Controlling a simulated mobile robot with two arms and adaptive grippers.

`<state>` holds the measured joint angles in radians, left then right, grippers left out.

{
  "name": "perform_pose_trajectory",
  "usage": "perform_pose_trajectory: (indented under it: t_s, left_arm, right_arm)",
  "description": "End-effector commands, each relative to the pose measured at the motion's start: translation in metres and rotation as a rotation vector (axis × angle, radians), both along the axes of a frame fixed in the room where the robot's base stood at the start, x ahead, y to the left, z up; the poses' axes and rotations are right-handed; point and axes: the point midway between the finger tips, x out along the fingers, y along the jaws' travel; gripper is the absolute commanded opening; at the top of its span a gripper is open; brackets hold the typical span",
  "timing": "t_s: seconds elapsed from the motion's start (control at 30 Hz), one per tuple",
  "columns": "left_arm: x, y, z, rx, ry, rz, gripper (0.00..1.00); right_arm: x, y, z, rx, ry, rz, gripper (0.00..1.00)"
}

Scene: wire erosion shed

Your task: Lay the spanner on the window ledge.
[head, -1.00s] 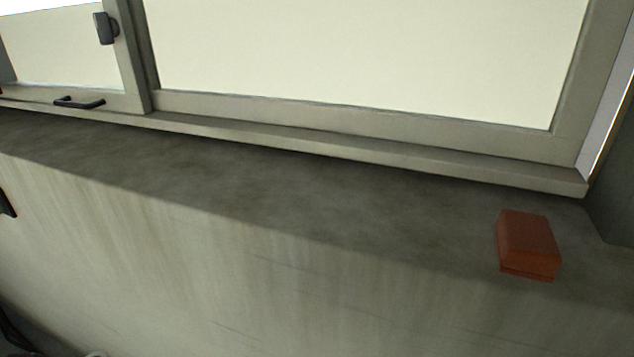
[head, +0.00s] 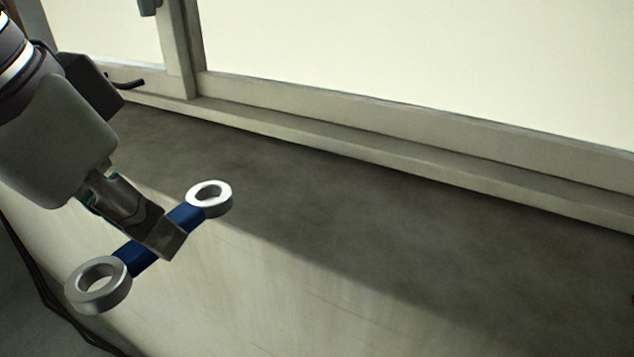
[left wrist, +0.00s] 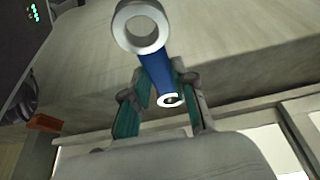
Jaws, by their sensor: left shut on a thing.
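The spanner (head: 135,255) has a blue handle and a pale metal ring at each end. My left gripper (head: 168,238) is shut on the middle of its handle, and the spanner slants from lower left to upper right. In the head view it overlaps the front edge of the window ledge (head: 390,235), a dark grey surface below the window. Whether it touches the ledge cannot be told. In the left wrist view the spanner (left wrist: 156,72) stands out between the fingers of the gripper (left wrist: 163,95). My right gripper is in neither view.
The window frame (head: 420,125) with its raised sill strip bounds the back of the ledge. The ledge is bare to the right of the spanner. A red-brown box (left wrist: 45,122) shows in the left wrist view. A dark unit with green lights (left wrist: 30,12) is at its top left.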

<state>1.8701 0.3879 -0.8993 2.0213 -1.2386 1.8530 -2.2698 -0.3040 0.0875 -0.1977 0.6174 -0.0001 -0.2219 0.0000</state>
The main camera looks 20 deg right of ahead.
Motion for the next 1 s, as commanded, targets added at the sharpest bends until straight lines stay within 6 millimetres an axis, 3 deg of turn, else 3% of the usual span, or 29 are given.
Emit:
perform_pose_trajectory:
  t_s: [0.6, 0.77, 0.83, 1.0]
  left_arm:
    - [0.097, -0.125, 0.005, 0.002, 0.001, 0.002, 0.00]
    - [0.114, -0.146, 0.004, 0.000, 0.002, 0.003, 0.00]
    - [0.114, -0.145, -0.015, 0.000, 0.000, 0.002, 0.00]
    - [0.114, -0.145, -0.023, 0.000, -0.001, 0.003, 0.00]
  right_arm:
    - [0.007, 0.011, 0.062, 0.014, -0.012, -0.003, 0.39]
    - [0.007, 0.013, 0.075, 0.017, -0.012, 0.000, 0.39]
    - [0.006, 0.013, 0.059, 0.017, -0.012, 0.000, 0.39]
    - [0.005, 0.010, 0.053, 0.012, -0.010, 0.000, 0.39]
